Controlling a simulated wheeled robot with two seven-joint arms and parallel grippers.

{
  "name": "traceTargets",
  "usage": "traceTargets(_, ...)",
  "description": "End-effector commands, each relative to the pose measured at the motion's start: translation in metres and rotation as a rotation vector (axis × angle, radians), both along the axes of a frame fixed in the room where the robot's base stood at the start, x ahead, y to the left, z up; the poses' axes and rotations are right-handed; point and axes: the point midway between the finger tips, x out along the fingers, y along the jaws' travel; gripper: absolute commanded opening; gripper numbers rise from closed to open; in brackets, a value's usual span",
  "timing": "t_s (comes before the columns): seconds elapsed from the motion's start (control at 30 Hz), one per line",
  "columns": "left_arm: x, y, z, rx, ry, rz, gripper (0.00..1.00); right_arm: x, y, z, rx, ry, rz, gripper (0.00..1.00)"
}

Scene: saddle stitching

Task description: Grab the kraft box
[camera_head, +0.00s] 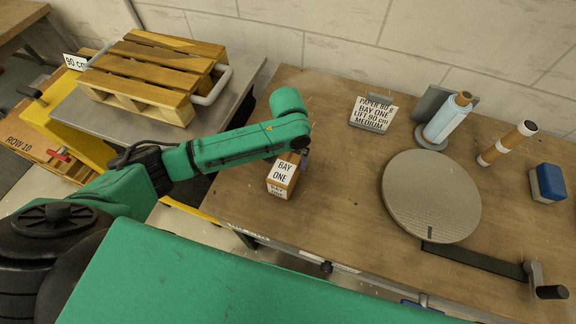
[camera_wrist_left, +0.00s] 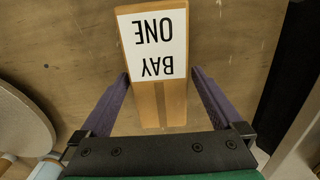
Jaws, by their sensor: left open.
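The kraft box (camera_head: 293,172) stands on the wooden worktable, with a white BAY ONE label on it. In the left wrist view the kraft box (camera_wrist_left: 161,105) lies between the two purple fingers, its label turned upside down. My left gripper (camera_head: 303,155) is at the box's far right side in the head view, mostly hidden by my wrist. My left gripper (camera_wrist_left: 160,74) is open, with a finger on either side of the box and small gaps showing. My right gripper is not in view.
A round grey turntable (camera_head: 430,195) with a crank (camera_head: 535,280) is to the right. Behind stand a sign (camera_head: 372,113), a blue-white roll (camera_head: 447,118), a brown-white tube (camera_head: 507,143) and a blue block (camera_head: 550,182). A wooden pallet (camera_head: 150,72) is at upper left.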

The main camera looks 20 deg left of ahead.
Motion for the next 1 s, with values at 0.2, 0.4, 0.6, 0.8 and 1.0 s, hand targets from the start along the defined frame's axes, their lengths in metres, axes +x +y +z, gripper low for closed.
traceTargets(0.2, -0.002, 0.000, -0.032, 0.000, 0.001, -0.001, 1.00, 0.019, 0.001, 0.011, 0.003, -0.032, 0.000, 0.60)
traceTargets(0.4, -0.002, 0.000, -0.034, 0.000, 0.000, -0.002, 0.96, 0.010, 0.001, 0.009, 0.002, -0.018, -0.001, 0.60)
traceTargets(0.6, -0.002, 0.000, -0.034, 0.000, 0.000, -0.001, 0.20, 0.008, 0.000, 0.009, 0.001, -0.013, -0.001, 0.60)
traceTargets(0.8, -0.001, 0.000, -0.033, 0.000, -0.002, -0.001, 0.00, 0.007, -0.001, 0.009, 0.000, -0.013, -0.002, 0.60)
traceTargets(1.0, -0.001, -0.001, -0.030, -0.001, -0.003, -0.001, 0.00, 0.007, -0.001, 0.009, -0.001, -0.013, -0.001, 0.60)
